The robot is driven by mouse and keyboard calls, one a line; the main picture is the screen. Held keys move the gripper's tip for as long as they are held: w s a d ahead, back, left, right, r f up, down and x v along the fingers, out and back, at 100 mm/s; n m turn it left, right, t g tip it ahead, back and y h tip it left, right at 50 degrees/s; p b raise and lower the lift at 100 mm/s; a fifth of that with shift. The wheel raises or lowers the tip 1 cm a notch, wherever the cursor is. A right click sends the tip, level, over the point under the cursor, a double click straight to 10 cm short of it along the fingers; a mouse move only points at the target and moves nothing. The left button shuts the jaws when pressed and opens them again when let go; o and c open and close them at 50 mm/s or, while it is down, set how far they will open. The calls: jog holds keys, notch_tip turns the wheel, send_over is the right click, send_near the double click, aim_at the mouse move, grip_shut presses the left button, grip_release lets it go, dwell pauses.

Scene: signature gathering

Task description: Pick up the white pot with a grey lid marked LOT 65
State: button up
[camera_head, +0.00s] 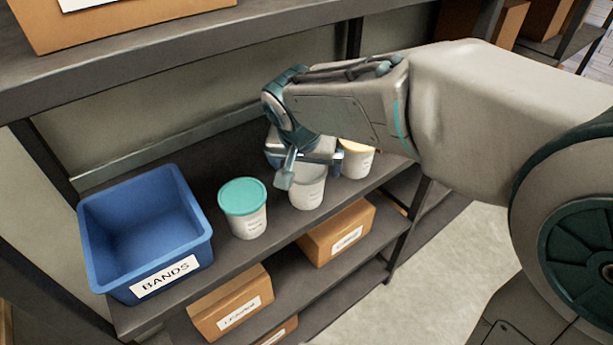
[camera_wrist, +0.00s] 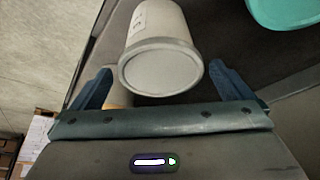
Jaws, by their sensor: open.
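The white pot with a grey lid (camera_head: 307,192) stands on the shelf in the head view, between a teal-lidded pot and a yellow-lidded pot. Its label is too small to read. My gripper (camera_head: 310,168) is at this pot, with one finger showing at its left; the arm hides part of the lid. In the wrist view, the grey-lidded pot (camera_wrist: 160,62) sits between the two spread fingers of my gripper (camera_wrist: 160,85), lid toward the palm. A gap shows on each side of the lid, so the fingers look apart from it.
The teal-lidded pot (camera_head: 243,207) stands close on the left, the yellow-lidded pot (camera_head: 357,159) close on the right. A blue bin marked BANDS (camera_head: 140,215) is further left. Cardboard boxes (camera_head: 337,232) sit on the shelf below. An upper shelf (camera_head: 150,62) overhangs behind.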

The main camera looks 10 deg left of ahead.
jog(key=x, duration=0.3)
jog(key=shift+f, duration=0.25)
jog(key=c, duration=1.2)
jog(key=shift+r, duration=0.1)
